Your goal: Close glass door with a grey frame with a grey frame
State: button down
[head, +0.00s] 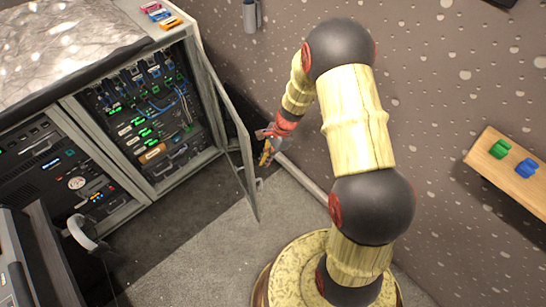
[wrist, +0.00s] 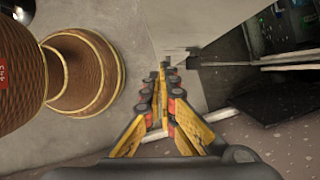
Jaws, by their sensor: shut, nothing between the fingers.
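The glass door with a grey frame (head: 248,178) stands open at the right side of the equipment cabinet, swung out over the floor. My gripper (head: 265,158) is on the door's right, outer side, close to its free edge; I cannot tell whether it touches. In the wrist view my gripper (wrist: 163,70) has its yellow fingers together at the tips, with nothing between them. A pale grey panel beyond the fingertips in that view may be the door, but this is unclear.
The cabinet (head: 210,156) holds rack units with green lights and cables. Coloured blocks (head: 160,14) lie on its top. Headphones (head: 82,232) hang at the lower left. A wooden shelf (head: 480,160) with green and blue pieces is at the right. Carpet in front of the cabinet is clear.

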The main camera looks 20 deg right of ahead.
jog(key=shift+s+a, duration=0.1)
jog(key=shift+a, duration=0.85)
jog(key=shift+a, duration=0.1)
